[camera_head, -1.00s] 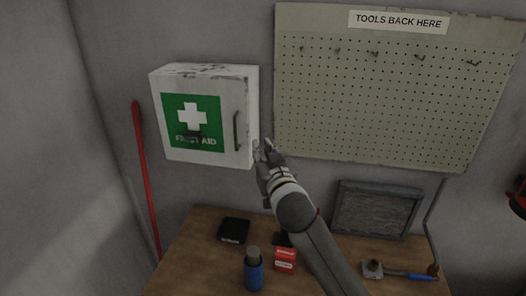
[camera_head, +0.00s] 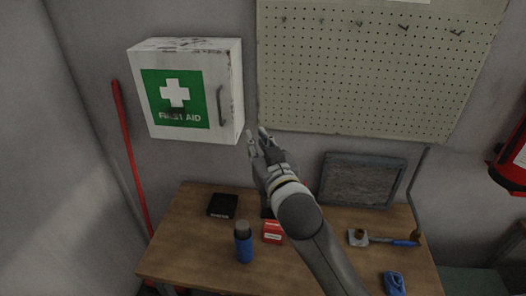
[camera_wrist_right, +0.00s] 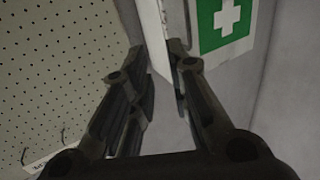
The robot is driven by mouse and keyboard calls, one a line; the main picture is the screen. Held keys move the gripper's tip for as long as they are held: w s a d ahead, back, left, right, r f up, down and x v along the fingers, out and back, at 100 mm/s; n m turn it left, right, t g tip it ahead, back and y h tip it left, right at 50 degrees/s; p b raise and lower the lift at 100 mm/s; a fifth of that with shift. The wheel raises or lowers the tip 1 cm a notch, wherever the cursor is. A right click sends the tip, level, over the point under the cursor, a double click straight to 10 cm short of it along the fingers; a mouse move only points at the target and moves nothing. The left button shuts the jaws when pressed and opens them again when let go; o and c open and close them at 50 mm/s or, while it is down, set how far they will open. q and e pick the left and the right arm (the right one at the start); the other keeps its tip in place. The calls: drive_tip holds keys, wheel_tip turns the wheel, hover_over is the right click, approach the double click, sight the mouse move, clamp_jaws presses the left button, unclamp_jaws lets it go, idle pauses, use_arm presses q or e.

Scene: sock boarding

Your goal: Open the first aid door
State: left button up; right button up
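The first aid cabinet (camera_head: 190,90) hangs on the wall at the upper left in the head view, white and scuffed with a green panel and white cross. Its door is shut, and a grey vertical handle (camera_head: 221,106) is at the door's right side. My right gripper (camera_head: 257,133) is just right of and below the cabinet, apart from the handle, with its fingers spread and nothing between them. In the right wrist view the open fingers (camera_wrist_right: 160,55) point towards the cabinet's edge (camera_wrist_right: 155,35), and the green panel (camera_wrist_right: 226,22) shows beyond. My left gripper is not in view.
A pegboard (camera_head: 370,75) hangs right of the cabinet. The wooden workbench (camera_head: 190,255) below holds a black box (camera_head: 222,205), a blue bottle (camera_head: 244,245), a red box (camera_head: 273,232) and a hammer (camera_head: 385,239). A red pole (camera_head: 130,150) leans at the left; a fire extinguisher (camera_head: 510,160) is at right.

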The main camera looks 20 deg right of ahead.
drive_tip(key=shift+s+a, duration=0.1)
drive_tip(key=shift+s, duration=1.85)
